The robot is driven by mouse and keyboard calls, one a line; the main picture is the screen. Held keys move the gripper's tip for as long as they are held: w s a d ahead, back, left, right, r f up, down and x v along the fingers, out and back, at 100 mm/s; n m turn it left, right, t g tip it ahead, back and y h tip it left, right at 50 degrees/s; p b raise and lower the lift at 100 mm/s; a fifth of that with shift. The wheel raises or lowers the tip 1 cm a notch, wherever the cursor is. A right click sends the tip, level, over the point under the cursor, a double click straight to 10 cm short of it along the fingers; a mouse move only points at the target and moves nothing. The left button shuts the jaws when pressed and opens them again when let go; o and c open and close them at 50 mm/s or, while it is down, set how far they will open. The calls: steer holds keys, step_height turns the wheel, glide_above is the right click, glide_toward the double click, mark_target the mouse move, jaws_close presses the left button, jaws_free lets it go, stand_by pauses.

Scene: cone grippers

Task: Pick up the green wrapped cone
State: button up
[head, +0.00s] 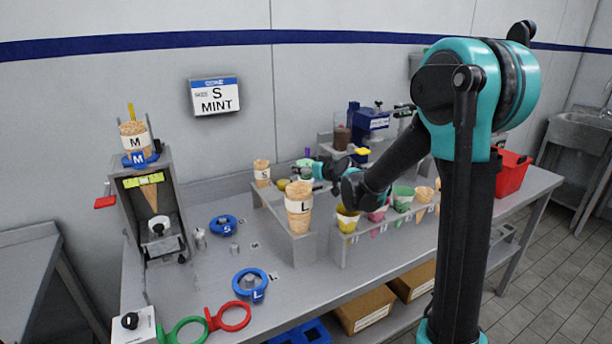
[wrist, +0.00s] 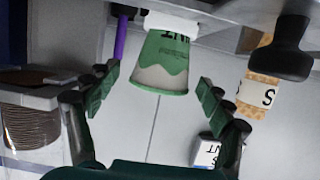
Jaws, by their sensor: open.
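A green wrapped cone (head: 402,198) stands in the front rack on the bench in the head view, among other cones. My gripper (head: 318,172) is beyond and left of it, over the rear part of the rack. In the wrist view, which looks upside down, my gripper (wrist: 156,82) is open. A tapered green and white cup-like piece (wrist: 165,60) with partly hidden dark lettering shows between and beyond its fingers. No contact with the fingers is visible. I cannot tell whether this piece is a wrapped cone. My arm hides part of the rack in the head view.
A large cone marked L (head: 299,213) stands left of my gripper, and a cone marked S (head: 262,173) behind it. The S cone also shows in the wrist view (wrist: 258,95). A wall sign reads S MINT (head: 214,96). The bench (head: 205,275) has clear patches at front left.

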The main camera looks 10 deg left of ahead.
steer(key=shift+x, duration=0.85)
steer(key=shift+s, duration=0.1)
steer(key=c, duration=0.9)
